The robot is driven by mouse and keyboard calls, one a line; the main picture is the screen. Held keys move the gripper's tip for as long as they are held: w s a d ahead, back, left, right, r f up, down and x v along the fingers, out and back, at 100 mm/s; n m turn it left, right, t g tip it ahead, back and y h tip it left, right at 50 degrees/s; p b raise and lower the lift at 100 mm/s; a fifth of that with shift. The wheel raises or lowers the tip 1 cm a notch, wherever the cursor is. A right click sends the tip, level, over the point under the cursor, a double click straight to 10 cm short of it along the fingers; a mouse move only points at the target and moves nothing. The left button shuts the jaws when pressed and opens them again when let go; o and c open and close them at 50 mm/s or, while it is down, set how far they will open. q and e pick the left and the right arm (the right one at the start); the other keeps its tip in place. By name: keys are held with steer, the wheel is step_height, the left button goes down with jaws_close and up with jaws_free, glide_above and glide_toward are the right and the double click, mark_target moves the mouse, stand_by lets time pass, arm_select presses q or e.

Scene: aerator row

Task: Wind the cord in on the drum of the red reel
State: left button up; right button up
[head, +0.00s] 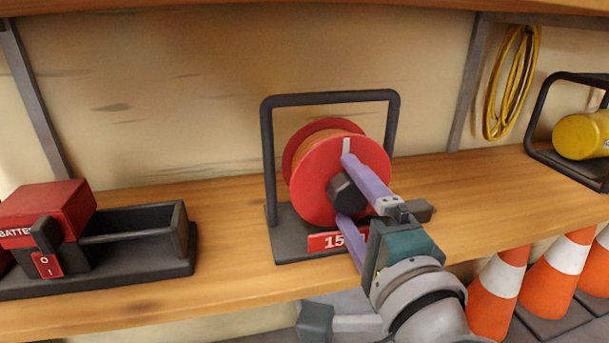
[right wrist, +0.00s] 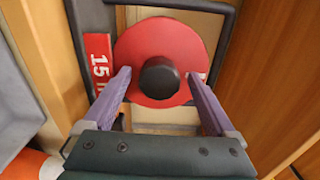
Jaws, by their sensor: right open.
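The red reel (head: 318,193) sits in a black stand (head: 267,150) on the wooden shelf, its round flange facing me with a dark knob (head: 345,191) at the centre. Orange cord (head: 318,142) shows between its flanges. A red label (head: 325,242) reading 15 is at the stand's base. My right gripper (head: 347,186) is open, with its purple fingers on either side of the knob. In the right wrist view the fingers (right wrist: 162,88) stand apart around the knob (right wrist: 159,77), in front of the red flange (right wrist: 130,45). No contact is clear. My left gripper is not in view.
A red battery box (head: 50,205) with a switch stands in a dark tray (head: 135,232) at the left. A yellow cord coil (head: 512,80) hangs on the wall. Orange cones (head: 500,290) stand below the shelf.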

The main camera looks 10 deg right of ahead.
steer(key=s+p, duration=0.2)
steer(key=s, duration=0.8)
steer(key=shift+d, duration=0.15)
